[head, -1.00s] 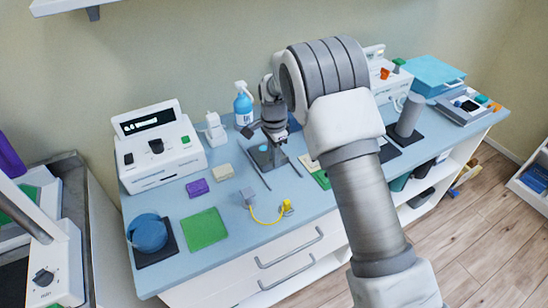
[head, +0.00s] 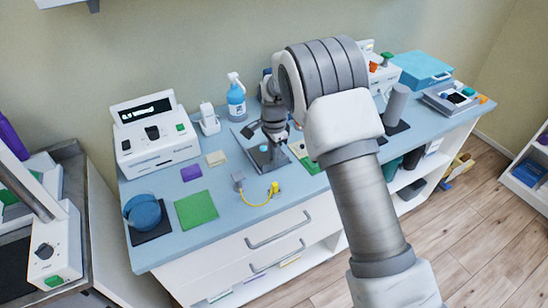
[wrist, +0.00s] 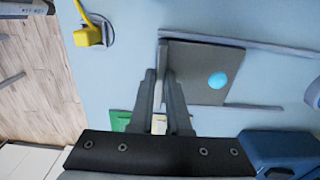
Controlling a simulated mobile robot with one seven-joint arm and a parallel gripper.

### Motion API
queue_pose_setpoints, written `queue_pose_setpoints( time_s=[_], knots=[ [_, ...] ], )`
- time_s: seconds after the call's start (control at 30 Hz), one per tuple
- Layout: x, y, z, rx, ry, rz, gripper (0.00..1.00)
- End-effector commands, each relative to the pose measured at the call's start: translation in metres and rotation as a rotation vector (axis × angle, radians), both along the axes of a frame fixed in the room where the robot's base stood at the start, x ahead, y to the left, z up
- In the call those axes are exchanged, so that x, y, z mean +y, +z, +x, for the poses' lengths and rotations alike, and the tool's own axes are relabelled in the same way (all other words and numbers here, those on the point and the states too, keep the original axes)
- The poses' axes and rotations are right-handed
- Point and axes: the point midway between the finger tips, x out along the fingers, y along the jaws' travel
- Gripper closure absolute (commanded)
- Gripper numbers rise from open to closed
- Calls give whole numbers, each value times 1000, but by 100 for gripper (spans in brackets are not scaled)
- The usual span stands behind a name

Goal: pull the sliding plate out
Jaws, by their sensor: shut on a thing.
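The sliding plate (wrist: 205,72) is a flat dark grey plate with a light blue dot, between two thin grey rails (wrist: 262,46) on the blue bench top. In the wrist view its near edge lies about at the left ends of the rails, which run on behind it. In the head view the plate (head: 268,160) lies below my gripper (head: 274,134). In the wrist view my gripper (wrist: 160,76) is shut at the plate's left edge, on the plate's handle; the fingers mostly hide the handle.
A yellow cable plug (wrist: 88,36) lies close by toward the bench's front edge. A green pad (head: 197,210), a purple block (head: 191,173) and a blue spray bottle (head: 236,102) stand around. A grey cylinder (head: 396,103) is at the right. Drawers (head: 278,240) are below the front edge.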

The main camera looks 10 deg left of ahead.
Motion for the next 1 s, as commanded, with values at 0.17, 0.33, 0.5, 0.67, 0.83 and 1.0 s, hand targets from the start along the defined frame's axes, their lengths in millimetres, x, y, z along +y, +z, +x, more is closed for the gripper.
queue_pose_setpoints(
  time_s=[0.17,0.33,0.5,0.67,0.83,1.0],
  knots=[
    [0,1,0,-1,0,1,100],
    [1,1,0,-2,0,1,83],
    [1,1,0,-2,0,1,55],
    [0,1,0,-1,0,1,55],
    [0,3,0,-2,0,1,55],
    [1,26,1,-5,0,2,55]
  ],
)
